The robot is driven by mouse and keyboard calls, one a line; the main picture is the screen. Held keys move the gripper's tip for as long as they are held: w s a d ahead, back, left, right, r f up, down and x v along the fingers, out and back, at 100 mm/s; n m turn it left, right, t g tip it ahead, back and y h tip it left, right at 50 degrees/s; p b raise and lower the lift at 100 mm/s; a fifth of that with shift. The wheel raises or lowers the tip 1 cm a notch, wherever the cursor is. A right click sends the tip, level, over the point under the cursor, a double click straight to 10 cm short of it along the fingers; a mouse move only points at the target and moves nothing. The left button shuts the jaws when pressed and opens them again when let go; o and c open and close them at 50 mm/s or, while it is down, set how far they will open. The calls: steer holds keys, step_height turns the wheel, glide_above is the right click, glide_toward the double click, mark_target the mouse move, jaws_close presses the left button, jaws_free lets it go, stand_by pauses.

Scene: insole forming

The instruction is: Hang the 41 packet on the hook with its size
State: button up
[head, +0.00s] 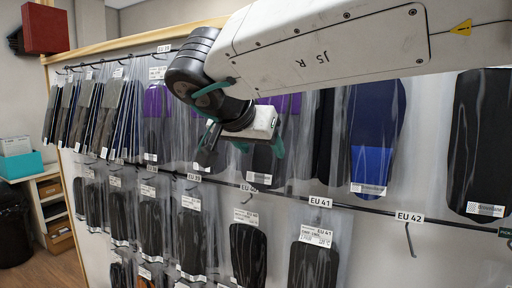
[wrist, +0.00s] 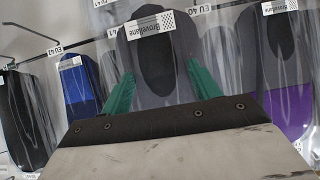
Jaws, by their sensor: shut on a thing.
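My gripper (head: 245,145) is in front of the upper row of the rack. Its green fingers also show in the wrist view (wrist: 160,92), shut on a clear packet (wrist: 158,65) with a dark insole and a white label. In the head view, what seems to be this packet (head: 262,165) hangs under the fingers; its size cannot be read. The EU 41 tag (head: 320,202) is on the lower rail, right of the gripper. An EU 41 packet (head: 313,262) with a dark insole hangs below that tag. The hook itself is mostly hidden.
The EU 42 tag (head: 409,217) has a bare hook (head: 414,240) below it. A blue-insole packet (head: 375,130) and a black one (head: 480,140) hang above. Several packets crowd the left of the rack. A black bin (head: 14,225) stands far left.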

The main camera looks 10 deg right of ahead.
steer(key=shift+w+d, duration=0.4)
steer(key=shift+w, duration=0.15)
steer(key=shift+w+d+f, duration=0.3)
steer(key=shift+w+f, duration=0.15)
steer(key=shift+f, duration=0.15)
stand_by(0.4)
steer(key=o, duration=1.1)
